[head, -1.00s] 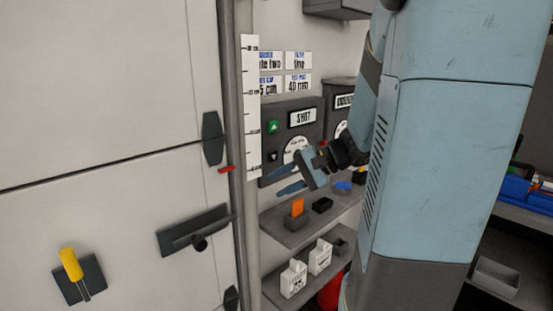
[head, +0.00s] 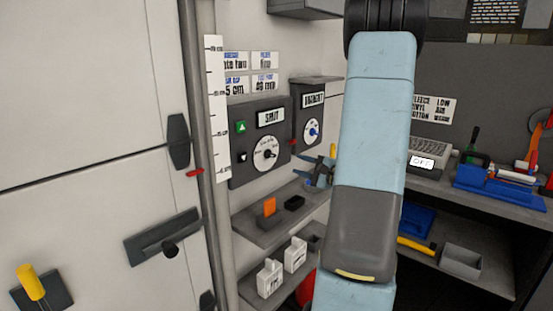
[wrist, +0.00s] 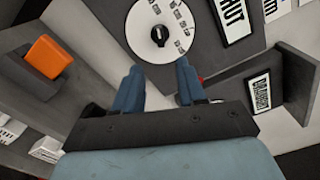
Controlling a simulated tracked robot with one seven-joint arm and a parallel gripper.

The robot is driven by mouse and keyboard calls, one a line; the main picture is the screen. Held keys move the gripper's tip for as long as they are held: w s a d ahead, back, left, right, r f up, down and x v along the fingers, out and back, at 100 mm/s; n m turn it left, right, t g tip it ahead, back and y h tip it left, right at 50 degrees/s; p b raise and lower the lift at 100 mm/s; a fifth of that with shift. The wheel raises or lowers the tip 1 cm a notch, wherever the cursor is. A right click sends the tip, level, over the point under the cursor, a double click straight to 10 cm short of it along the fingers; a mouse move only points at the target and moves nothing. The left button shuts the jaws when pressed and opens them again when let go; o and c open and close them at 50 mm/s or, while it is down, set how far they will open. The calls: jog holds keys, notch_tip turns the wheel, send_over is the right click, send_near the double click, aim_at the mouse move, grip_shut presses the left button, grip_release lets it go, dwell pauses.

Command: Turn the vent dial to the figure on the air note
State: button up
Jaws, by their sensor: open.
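A dark panel with a white SHUT label holds a round white dial (head: 266,153) with a black knob. The same dial shows in the wrist view (wrist: 160,35), beyond my fingertips; its small figures are too blurred to read. My gripper (head: 308,170) is open and empty, right of and slightly below the dial in the head view. In the wrist view my blue fingers (wrist: 158,70) are spread apart, with the knob above the gap between them.
A second panel (head: 298,113) with a blue-knobbed dial stands right of the first. Below, a shelf (head: 258,228) holds an orange block (head: 269,206) and a black box (head: 294,202). White notes (head: 237,86) hang above the panel. A cabinet door with handles fills the left.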

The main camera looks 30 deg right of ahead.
aim_at(274, 156)
jog(key=x, duration=1.1)
grip_shut()
jog(key=shift+f, duration=0.1)
jog(key=shift+a, duration=0.15)
